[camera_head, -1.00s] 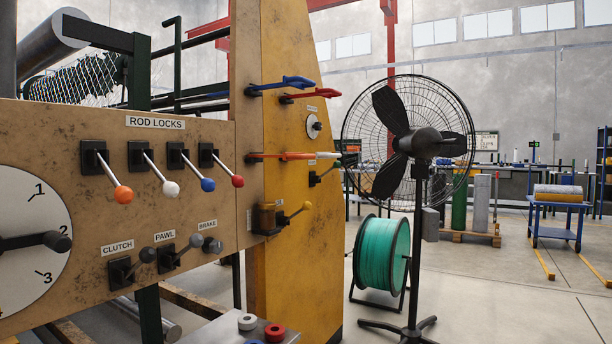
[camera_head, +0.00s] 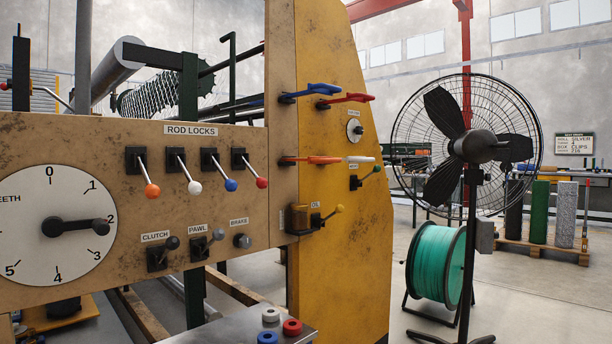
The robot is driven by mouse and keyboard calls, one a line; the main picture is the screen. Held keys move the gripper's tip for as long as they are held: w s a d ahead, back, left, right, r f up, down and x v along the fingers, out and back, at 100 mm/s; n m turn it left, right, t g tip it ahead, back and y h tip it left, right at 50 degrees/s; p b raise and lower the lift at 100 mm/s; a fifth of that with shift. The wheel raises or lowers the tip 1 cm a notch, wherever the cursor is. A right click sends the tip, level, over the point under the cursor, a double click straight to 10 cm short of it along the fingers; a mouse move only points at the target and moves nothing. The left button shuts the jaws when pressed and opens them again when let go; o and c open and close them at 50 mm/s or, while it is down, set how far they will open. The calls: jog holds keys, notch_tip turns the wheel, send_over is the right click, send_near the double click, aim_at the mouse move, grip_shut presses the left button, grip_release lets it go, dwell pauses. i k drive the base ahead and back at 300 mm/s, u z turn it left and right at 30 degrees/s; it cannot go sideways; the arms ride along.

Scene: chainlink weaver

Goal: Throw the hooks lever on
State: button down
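No lever carries a legible "hooks" label, so I cannot tell which one it is. On the yellow side plate (camera_head: 370,235) are long blue (camera_head: 312,91), red (camera_head: 345,99), orange (camera_head: 312,160) and white (camera_head: 357,159) handles, all sticking out to the right. A yellow-knobbed lever (camera_head: 339,209) beside the OIL label also points up and right. My gripper is not in view.
The tan panel (camera_head: 100,150) holds a numbered dial (camera_head: 85,195), four-coloured rod-lock levers pointing down, and clutch, pawl and brake controls. A black fan (camera_head: 468,150) and green wire spool (camera_head: 437,265) stand to the right. A grey bench top (camera_head: 235,330) holds coloured rings.

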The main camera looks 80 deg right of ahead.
aim_at(377, 168)
jog(key=u, duration=0.9)
jog(key=i, duration=0.65)
jog(key=z, duration=4.35)
jog(key=i, duration=0.5)
jog(key=k, duration=0.6)
jog(key=z, duration=0.8)
jog(key=i, duration=1.4)
